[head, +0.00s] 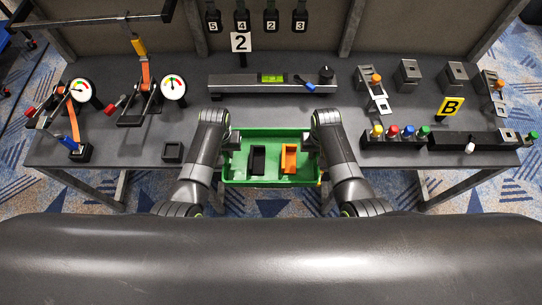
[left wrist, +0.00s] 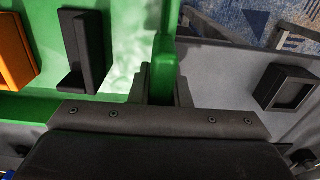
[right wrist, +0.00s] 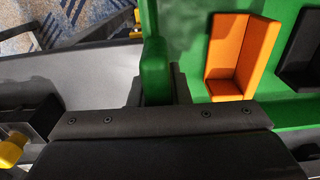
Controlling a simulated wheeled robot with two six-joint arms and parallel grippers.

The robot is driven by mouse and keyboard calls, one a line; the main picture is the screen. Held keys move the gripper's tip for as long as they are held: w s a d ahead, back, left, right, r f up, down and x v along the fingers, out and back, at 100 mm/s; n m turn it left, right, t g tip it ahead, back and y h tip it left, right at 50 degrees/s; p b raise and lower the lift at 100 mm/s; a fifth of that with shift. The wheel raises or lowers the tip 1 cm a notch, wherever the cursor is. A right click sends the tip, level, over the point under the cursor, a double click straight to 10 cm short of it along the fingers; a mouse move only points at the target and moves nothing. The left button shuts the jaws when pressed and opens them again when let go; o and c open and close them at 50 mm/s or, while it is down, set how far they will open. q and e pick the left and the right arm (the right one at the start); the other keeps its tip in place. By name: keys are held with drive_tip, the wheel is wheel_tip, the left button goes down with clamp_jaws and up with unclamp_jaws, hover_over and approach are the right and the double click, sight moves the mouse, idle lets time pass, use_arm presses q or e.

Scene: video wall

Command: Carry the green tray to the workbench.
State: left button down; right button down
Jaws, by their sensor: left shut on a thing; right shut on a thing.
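The green tray (head: 270,183) is level at the front edge of the grey workbench (head: 195,118), its back part over the top and its front part past the edge. I cannot tell whether it touches the bench. It holds a black bracket (head: 257,160) and an orange bracket (head: 290,158). My left gripper (head: 232,141) is shut on the tray's left side, and my right gripper (head: 311,141) on its right side. The green wall between the fingers shows in the left wrist view (left wrist: 164,68) and the right wrist view (right wrist: 155,70).
Behind the tray lies a long grey block with a green level (head: 272,78). Clamps with dials (head: 80,90) stand on the left, and a small black square holder (head: 173,152) nearer. A row of coloured knobs (head: 408,131) stands on the right. Bench between tray and block is clear.

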use_arm(q)
drive_tip(key=shift+r, duration=0.1)
use_arm(e)
drive_tip(key=shift+r, duration=0.1)
